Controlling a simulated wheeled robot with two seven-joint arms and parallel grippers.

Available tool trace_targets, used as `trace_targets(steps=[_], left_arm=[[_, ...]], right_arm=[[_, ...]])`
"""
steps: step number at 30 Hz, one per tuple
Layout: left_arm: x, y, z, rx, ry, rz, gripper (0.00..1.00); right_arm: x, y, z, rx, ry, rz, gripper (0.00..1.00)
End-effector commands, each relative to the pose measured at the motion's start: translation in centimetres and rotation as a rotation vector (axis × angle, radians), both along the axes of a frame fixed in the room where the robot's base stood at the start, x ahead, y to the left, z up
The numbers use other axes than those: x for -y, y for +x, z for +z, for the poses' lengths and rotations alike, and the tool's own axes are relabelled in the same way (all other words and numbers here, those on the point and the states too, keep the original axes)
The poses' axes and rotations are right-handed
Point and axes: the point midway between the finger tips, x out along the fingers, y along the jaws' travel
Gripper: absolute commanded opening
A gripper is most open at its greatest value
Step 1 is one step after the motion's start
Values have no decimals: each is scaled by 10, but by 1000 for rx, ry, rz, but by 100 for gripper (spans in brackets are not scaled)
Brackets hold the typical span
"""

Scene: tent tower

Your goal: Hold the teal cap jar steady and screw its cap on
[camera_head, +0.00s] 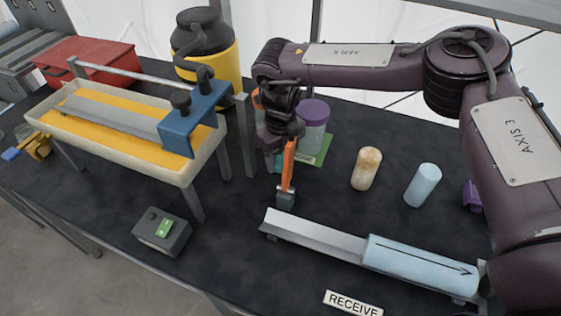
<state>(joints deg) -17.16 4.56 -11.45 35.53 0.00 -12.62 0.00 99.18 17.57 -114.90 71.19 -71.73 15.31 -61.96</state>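A clear jar with a purple cap (313,112) stands upright on a green mat (326,147) in the middle of the table. A small patch of teal (277,161) shows beside my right gripper; the gripper hides most of it, and I cannot tell whether it is the teal cap. No whole teal cap jar is in sight. My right gripper (282,150) points down just left of the purple-capped jar. An orange upright piece with a grey block at its foot shows at its front. I cannot tell whether the fingers are closed on anything. My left gripper is out of view.
A core sample (366,168) and a pale blue cylinder (423,185) stand right of the gripper. A metal channel (310,236) with a blue cylinder (420,265) lies in front. A yellow-lined trough (120,135), a grey button box (162,232) and a yellow-black jug (206,45) are left.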

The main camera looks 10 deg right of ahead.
Motion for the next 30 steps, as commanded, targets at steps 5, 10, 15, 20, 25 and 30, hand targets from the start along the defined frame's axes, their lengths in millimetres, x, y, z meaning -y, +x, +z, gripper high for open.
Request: trace_targets(steps=[5, 10, 15, 20, 25, 30], left_arm=[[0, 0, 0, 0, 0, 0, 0], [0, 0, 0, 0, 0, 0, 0], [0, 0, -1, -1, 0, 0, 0], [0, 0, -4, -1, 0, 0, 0], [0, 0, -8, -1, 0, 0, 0], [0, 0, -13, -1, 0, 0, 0]], right_arm=[[0, 0, 0, 0, 0, 0, 24], [0, 0, 0, 0, 0, 0, 24], [0, 0, 4, 1, 0, 0, 24], [0, 1, 17, 3, 1, -1, 24], [0, 1, 45, 4, 2, -1, 24], [-1, 1, 79, 5, 1, 0, 24]])
